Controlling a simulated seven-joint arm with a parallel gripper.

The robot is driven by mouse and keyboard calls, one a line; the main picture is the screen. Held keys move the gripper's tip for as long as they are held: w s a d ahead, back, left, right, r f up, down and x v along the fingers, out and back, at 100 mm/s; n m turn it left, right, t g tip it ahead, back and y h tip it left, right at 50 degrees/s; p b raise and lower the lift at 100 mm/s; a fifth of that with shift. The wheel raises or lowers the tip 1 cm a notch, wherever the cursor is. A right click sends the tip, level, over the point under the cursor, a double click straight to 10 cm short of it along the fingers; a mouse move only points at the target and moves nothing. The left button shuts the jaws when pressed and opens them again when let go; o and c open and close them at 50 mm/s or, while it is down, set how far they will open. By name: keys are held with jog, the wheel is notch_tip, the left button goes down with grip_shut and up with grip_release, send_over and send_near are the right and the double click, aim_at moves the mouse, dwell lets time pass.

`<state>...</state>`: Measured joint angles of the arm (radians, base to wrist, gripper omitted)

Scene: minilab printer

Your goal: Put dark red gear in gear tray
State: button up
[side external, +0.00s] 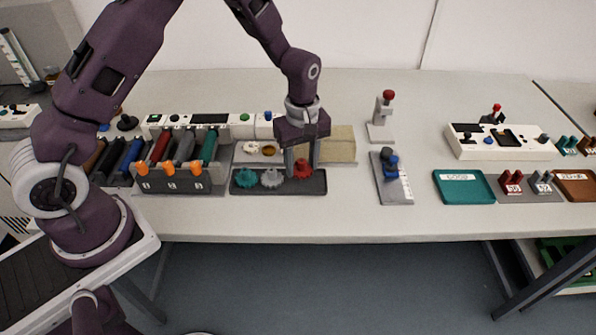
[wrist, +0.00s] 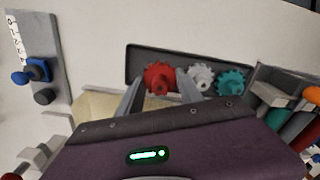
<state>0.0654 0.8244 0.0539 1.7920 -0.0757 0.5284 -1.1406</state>
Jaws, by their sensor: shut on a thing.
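The dark red gear (side external: 302,168) is at the right end of the dark gear tray (side external: 317,187), and it also shows in the wrist view (wrist: 159,77). In the tray beside it are a grey gear (side external: 271,178) and a teal gear (side external: 246,178). My gripper (side external: 301,172) points down over the tray's right end. Its fingers (wrist: 160,85) stand on either side of the red gear and are shut on it. Whether the gear touches the tray floor is hard to tell.
A printer-like unit with coloured cartridges and orange levers (side external: 170,170) stands left of the tray. A beige block (side external: 341,144) lies behind it. A grey plate with a blue knob (side external: 391,178) is to the right. A teal tray (side external: 463,187) lies further right.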

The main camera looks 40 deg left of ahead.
aim_at(301, 172)
jog(key=shift+f, duration=1.45)
jog(key=o, duration=1.1)
jog(key=shift+f, duration=0.15)
jog(key=shift+c, duration=0.2)
